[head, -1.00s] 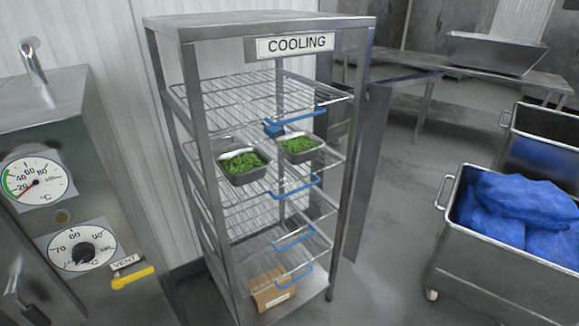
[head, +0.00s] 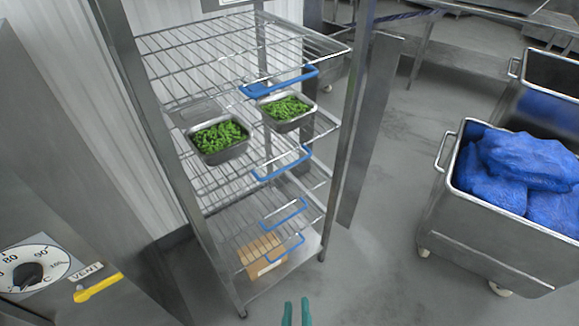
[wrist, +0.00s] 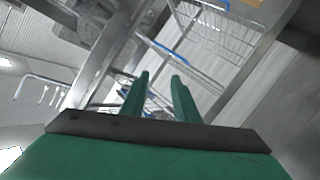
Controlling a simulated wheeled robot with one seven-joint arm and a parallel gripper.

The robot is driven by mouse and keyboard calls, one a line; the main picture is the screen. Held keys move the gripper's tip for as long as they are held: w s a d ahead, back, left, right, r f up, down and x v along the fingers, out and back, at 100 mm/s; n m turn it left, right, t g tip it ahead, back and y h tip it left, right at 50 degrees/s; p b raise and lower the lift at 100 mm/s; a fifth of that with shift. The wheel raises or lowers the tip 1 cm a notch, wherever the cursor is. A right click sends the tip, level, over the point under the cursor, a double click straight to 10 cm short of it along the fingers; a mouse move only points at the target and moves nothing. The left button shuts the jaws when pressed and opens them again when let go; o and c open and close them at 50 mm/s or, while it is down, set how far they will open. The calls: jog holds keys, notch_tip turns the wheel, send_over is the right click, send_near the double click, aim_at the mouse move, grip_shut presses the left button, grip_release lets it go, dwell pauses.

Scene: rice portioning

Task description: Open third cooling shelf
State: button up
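The cooling rack (head: 348,150) stands ahead with several wire shelves, each with a blue front handle. The top shelf handle (head: 278,83) is highest. Below it are a second handle (head: 284,164), a third handle (head: 285,213) and a lowest handle (head: 286,250). Counted from the top, the third wire shelf (head: 245,218) looks empty and pushed in. My gripper (head: 296,306) shows at the bottom edge of the head view, in front of and apart from the rack. In the wrist view its green fingers (wrist: 161,76) are parted with nothing between them.
Two metal pans of greens, a left pan (head: 220,140) and a right pan (head: 287,112), sit on the second shelf. A cardboard box (head: 262,255) is at the rack's bottom. A cart with blue bags (head: 445,215) stands right. Floor (head: 375,260) between is clear.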

jog(key=w+r+n+y, duration=0.1)
jog(key=w+r+n, duration=0.2)
jog(key=w, duration=0.4)
jog(key=w+r+n, duration=0.3)
jog(key=w, duration=0.4)
jog(key=n+y, duration=0.3)
jog(key=n, duration=0.7)
send_near(289, 167)
jog(key=x, duration=1)
jog(key=shift+w+f, duration=0.15)
jog(key=shift+w, duration=0.15)
grip_shut()
